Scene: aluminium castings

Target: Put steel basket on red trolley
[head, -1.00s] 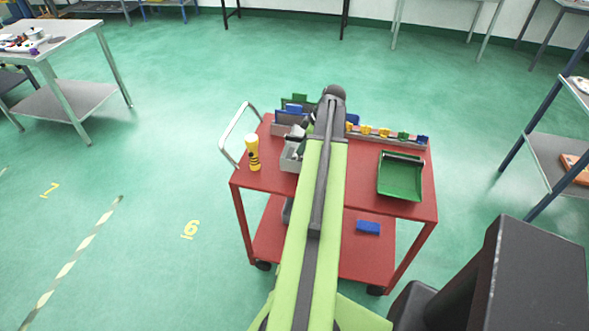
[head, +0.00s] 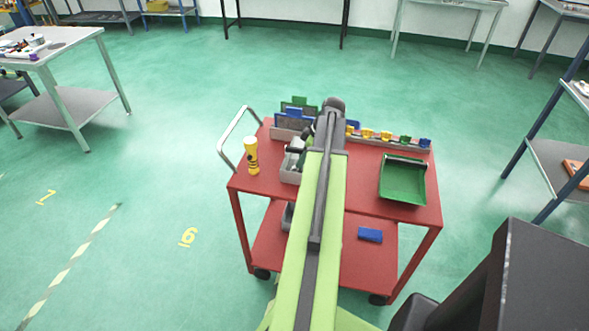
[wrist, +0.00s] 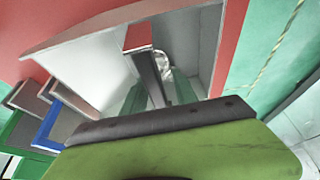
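The red trolley (head: 357,203) stands in front of me with an upper and a lower shelf. On its upper shelf, left of my arm, a grey metal container (head: 289,178), likely the steel basket, is partly hidden by the arm. In the wrist view a grey, open-topped container (wrist: 205,45) lies below my gripper (wrist: 158,90), on or over a red surface. A metal bar with a red end (wrist: 138,40) shows in it. The fingers look dark and greenish and reach into the container. Whether they grip anything is unclear.
The upper shelf also holds a yellow bottle (head: 251,157), a green tray (head: 403,180) and a row of small coloured holders (head: 385,136). A blue block (head: 370,235) lies on the lower shelf. Tables stand left and right. The floor around the trolley is open.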

